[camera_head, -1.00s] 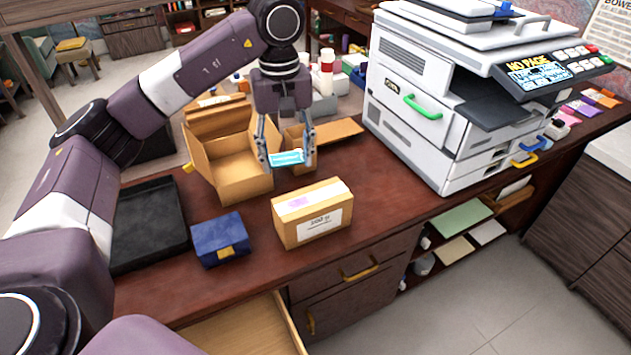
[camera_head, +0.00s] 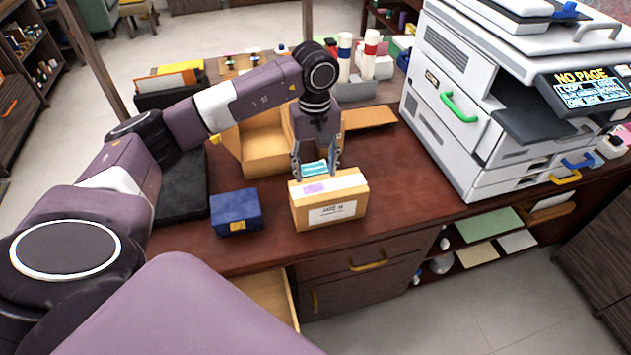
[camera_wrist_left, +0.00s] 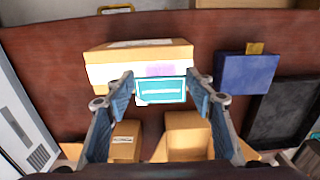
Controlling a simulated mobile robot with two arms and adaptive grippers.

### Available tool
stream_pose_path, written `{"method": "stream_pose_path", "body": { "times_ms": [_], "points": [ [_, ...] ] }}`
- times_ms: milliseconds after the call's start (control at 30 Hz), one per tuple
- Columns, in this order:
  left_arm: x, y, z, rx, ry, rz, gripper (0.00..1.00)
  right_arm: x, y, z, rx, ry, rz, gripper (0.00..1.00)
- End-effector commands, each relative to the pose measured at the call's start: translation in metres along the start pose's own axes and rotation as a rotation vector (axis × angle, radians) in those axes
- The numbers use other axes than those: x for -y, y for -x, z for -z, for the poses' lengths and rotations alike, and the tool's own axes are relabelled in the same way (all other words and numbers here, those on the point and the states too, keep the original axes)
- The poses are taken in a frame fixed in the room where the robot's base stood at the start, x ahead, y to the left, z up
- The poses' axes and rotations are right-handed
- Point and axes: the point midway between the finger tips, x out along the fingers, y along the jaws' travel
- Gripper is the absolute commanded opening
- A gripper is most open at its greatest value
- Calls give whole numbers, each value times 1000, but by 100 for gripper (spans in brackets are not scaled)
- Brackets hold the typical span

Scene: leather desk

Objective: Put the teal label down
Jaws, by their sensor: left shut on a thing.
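The teal label (camera_head: 314,168) is a small flat rectangle held between the fingers of my left gripper (camera_head: 316,172). It also shows in the left wrist view (camera_wrist_left: 160,91), between the two blue fingertips of that gripper (camera_wrist_left: 160,93). In the head view it appears just behind and above the top of a closed cardboard box (camera_head: 340,210). This box has a white strip with a purple label on top and a white printed label on its front. I cannot tell whether the teal label touches the box. My right gripper is not in view.
A blue box (camera_head: 236,213) with a gold clasp stands left of the closed box, near a black tray (camera_head: 183,190). An open cardboard box (camera_head: 262,150) is behind. A white printer (camera_head: 455,110) stands on the right. A drawer (camera_head: 270,295) is open in front.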

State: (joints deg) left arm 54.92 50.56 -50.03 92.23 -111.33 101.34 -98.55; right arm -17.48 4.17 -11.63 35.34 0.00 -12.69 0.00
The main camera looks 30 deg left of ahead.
Motion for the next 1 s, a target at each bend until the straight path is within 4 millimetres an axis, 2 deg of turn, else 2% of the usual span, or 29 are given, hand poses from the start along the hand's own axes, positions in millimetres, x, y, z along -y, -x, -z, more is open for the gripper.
{"method": "stream_pose_path", "body": {
  "times_ms": [167, 267, 500, 1000],
  "points": [
    [0, -22, 0, 1, -1, 0, 42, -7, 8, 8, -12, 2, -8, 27],
    [0, -30, -1, 2, -1, 0, 42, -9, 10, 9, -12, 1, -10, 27],
    [0, -63, -1, 1, -2, 1, 42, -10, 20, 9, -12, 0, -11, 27],
    [0, -75, 0, -1, -2, -1, 42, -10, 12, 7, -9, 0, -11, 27]
  ]
}}
